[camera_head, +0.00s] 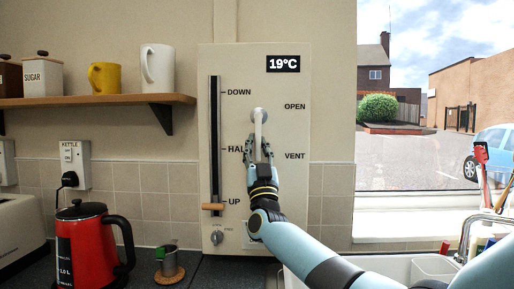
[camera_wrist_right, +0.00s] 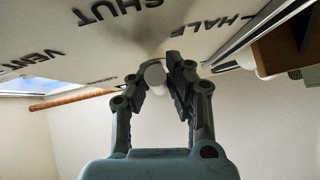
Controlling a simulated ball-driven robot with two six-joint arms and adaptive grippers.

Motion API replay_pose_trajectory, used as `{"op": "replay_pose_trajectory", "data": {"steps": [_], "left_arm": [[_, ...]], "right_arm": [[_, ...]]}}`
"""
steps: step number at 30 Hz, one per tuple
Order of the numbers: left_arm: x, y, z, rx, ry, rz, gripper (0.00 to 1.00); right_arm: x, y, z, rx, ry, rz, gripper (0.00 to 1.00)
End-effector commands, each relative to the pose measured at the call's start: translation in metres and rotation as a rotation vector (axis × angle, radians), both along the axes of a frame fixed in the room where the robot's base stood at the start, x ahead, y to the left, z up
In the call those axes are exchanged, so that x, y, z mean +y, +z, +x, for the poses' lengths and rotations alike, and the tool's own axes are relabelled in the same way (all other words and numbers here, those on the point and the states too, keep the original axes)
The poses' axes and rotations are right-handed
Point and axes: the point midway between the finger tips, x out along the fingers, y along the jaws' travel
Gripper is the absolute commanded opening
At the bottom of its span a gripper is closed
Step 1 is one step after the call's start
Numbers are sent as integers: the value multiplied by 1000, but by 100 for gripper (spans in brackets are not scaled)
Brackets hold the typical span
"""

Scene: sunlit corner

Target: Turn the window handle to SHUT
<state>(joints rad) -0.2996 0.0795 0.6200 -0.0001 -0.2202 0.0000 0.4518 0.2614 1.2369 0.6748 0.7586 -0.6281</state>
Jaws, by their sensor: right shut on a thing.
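The white window handle (camera_head: 258,118) hangs about straight down from its pivot on the pale wall panel (camera_head: 295,220). OPEN (camera_head: 295,107) and VENT (camera_head: 295,156) are printed to its right. My right gripper (camera_head: 259,149) is shut on the handle's lower part. In the right wrist view, the rounded white handle end (camera_wrist_right: 154,76) sits between the dark fingers of the gripper (camera_wrist_right: 164,68). The SHUT label (camera_wrist_right: 118,6) shows at the top of that view; in the head view it is hidden, apparently behind my gripper. My left gripper is not in view.
On the panel's left is a slider (camera_head: 213,207) at UP, with a knob (camera_head: 217,237) below. A shelf (camera_head: 100,100) with mugs, a red kettle (camera_head: 88,240) and a metal cup (camera_head: 168,262) stand left. A sink (camera_head: 400,268) and tap (camera_head: 466,235) lie right.

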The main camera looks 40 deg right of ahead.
Motion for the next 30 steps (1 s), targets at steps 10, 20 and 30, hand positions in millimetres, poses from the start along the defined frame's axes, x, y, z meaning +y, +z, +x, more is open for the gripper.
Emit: {"op": "replay_pose_trajectory", "data": {"steps": [10,20,30], "left_arm": [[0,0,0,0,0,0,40],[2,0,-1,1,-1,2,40],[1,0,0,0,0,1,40]], "right_arm": [[0,0,0,0,1,1,39],[8,-17,-13,5,1,0,39],[24,-51,-44,1,0,0,39]]}}
